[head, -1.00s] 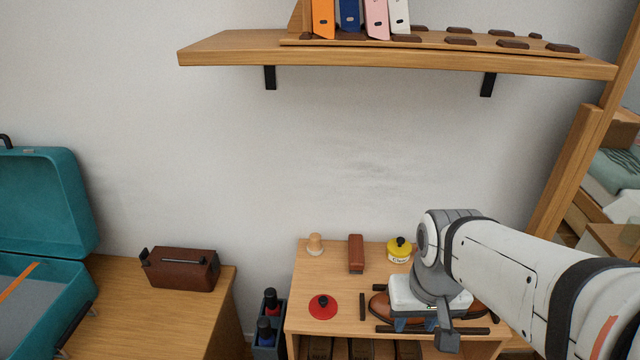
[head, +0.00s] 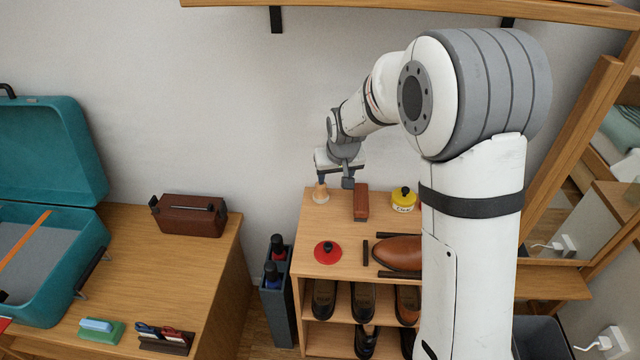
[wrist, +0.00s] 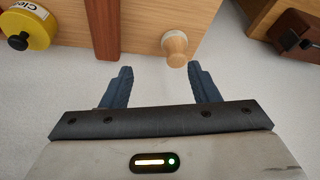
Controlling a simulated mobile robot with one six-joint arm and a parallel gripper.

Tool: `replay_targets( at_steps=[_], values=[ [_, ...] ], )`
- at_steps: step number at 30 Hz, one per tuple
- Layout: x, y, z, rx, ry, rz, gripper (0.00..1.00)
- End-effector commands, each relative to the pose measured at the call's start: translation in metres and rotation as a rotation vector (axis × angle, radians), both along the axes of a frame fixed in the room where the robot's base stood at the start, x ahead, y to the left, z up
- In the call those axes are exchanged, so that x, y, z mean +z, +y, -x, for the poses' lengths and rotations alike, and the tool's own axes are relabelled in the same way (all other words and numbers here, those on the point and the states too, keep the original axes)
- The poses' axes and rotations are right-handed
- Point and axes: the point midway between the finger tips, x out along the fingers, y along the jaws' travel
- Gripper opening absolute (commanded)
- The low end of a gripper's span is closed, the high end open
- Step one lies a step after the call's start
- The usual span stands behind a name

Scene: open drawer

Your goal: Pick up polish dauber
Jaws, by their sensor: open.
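The polish dauber, which I take to be the small light-wood knob with a pale base (head: 320,195), stands at the back left of the shoe cabinet top (head: 350,262). My gripper (head: 336,182) is just above and behind it in the head view, partly covering its top. In the wrist view the dauber (wrist: 175,46) lies just beyond the open fingertips (wrist: 160,70), a little right of the middle between them. Nothing is between the fingers.
A brown brush (head: 361,203) and a yellow tin (head: 403,199) stand right of the dauber. A red lid with a black knob (head: 327,252) lies in front. A brown shoe (head: 397,253) is partly hidden by my arm. The wall is close behind.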

Motion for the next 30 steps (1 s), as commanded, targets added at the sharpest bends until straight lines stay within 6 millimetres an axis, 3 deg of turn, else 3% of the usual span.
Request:
replay_targets(
  at_steps=[6,17,24,30],
  values=[
    [-0.022,0.024,-0.024,0.026,-0.022,-0.007,0.55],
    [-0.055,0.032,-0.036,0.029,-0.023,-0.008,0.55],
    [-0.087,0.04,-0.05,0.028,-0.022,-0.007,0.55],
    [-0.09,0.041,-0.052,0.028,-0.025,-0.007,0.55]
  ],
)
